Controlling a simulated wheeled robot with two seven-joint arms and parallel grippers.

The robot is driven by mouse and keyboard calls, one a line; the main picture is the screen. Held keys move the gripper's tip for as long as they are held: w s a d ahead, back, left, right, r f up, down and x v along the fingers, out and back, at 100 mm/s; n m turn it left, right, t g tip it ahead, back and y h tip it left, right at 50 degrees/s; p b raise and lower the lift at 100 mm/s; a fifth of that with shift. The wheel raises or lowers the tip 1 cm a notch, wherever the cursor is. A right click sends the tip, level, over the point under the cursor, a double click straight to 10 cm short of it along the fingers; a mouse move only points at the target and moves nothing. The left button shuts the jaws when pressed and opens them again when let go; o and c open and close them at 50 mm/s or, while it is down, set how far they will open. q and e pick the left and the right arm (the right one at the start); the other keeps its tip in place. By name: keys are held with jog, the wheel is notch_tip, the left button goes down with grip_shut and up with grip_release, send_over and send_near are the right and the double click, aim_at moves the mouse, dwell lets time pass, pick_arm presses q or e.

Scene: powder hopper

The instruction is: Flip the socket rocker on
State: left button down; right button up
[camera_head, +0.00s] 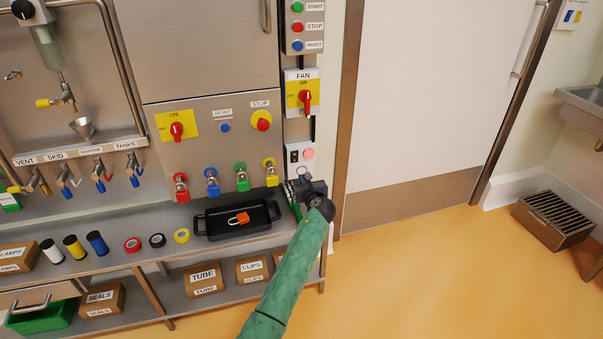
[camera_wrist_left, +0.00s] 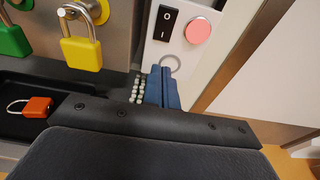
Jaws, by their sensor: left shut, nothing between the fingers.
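The socket panel is a white plate (camera_wrist_left: 158,50) on the wall beside the door frame. It carries a black rocker (camera_wrist_left: 168,23) with white I and O marks, and a round pink button (camera_wrist_left: 198,31) to its right. In the head view the rocker (camera_head: 294,156) is small, and I cannot tell which way it is tipped. My left gripper (camera_head: 304,180) is just below the plate. In the left wrist view its blue fingers (camera_wrist_left: 162,88) are together and empty, below the rocker and apart from it. My right gripper is in neither view.
A black tray (camera_head: 212,233) with an orange padlock (camera_head: 238,219) lies on the shelf left of my gripper. A yellow padlock (camera_wrist_left: 82,45) and a green one hang on the cabinet. A ring (camera_wrist_left: 171,62) is under the rocker. The fan switch (camera_head: 305,98) is above.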

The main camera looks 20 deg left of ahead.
pick_arm(q)
jog(key=v, duration=0.3)
jog(key=f+v, duration=0.1)
jog(key=v, duration=0.1)
jog(key=shift+s+d+f, duration=0.1)
jog(key=shift+s+d, duration=0.15)
jog(key=shift+s, duration=0.15)
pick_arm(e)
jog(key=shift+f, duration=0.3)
